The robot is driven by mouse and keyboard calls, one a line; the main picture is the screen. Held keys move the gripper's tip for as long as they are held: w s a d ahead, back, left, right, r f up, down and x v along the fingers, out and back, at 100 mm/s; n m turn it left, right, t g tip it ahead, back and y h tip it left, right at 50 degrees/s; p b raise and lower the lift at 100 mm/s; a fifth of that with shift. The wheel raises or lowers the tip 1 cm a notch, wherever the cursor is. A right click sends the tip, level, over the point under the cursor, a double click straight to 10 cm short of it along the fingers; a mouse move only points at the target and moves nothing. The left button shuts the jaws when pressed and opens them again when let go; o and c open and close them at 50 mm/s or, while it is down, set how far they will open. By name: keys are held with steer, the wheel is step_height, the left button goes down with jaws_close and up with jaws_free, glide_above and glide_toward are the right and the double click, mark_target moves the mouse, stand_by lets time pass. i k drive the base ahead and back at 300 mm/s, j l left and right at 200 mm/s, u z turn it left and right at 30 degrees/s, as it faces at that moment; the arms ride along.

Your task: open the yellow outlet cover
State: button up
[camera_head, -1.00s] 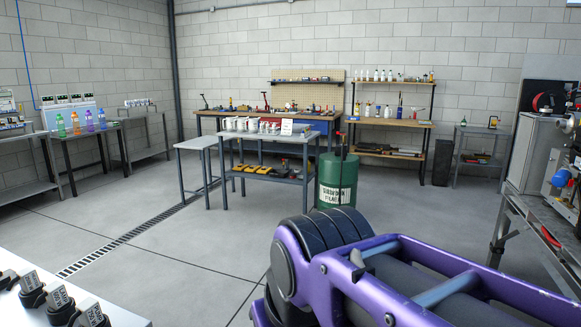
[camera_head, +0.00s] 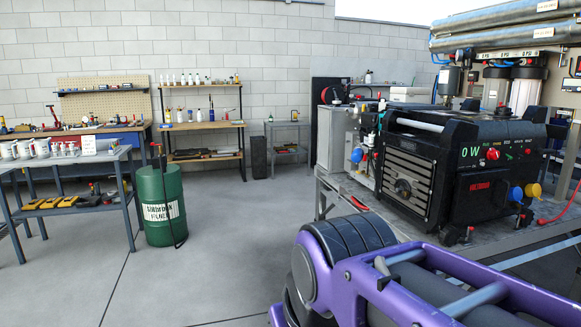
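A black machine (camera_head: 432,168) stands on a metal bench at the right. On the lower right of its front are a blue round cap (camera_head: 516,193) and, just right of it, a yellow round cap (camera_head: 534,190), which looks like the yellow outlet cover. The yellow cap appears seated on the machine; it is too small to tell details. My purple arm link fills the lower right, in front of the bench. My gripper is not in view.
Metal pipes and filter housings (camera_head: 526,85) rise behind the machine. A red cable (camera_head: 562,205) lies on the bench (camera_head: 487,238) at the far right. A green drum (camera_head: 162,205) stands left of centre. The floor between drum and bench is free.

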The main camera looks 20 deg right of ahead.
mark_target(536, 188)
steer(key=z, duration=2.2)
